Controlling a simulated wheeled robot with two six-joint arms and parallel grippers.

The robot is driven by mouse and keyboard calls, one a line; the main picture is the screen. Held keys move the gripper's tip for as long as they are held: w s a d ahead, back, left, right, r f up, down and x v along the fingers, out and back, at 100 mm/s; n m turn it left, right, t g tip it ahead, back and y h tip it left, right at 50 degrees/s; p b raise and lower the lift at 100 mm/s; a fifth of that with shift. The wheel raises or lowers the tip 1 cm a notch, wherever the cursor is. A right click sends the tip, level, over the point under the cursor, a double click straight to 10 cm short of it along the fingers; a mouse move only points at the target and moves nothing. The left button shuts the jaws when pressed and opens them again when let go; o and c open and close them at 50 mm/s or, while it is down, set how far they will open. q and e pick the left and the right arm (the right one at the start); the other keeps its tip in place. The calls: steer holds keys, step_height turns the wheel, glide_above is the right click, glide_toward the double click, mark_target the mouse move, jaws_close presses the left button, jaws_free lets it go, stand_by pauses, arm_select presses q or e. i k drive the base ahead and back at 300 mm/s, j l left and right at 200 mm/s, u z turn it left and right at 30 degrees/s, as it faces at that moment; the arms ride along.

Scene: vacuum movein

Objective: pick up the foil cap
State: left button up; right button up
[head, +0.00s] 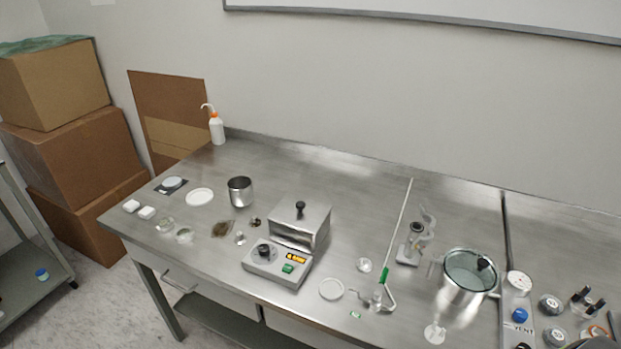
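I cannot single out the foil cap with certainty. A small shiny silvery piece (240,238) lies on the steel bench (350,185), left of the hotplate-like box; it may be the foil cap, but it is too small to tell. Another small pale, shiny round piece (364,265) lies right of the box, beside a green-marked rod. Neither of my grippers can be made out in the head view. A dark rounded shape cuts into the bottom right corner; I cannot tell what it is.
The steel box with controls (277,264) stands mid-bench. A metal cup (240,191), white dish (199,197) and wash bottle (217,129) stand left. A glass-topped pot (468,287) and vent panel (517,308) crowd the right. The back strip is mostly clear.

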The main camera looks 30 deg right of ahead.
mark_target(364, 265)
steer(key=z, duration=1.2)
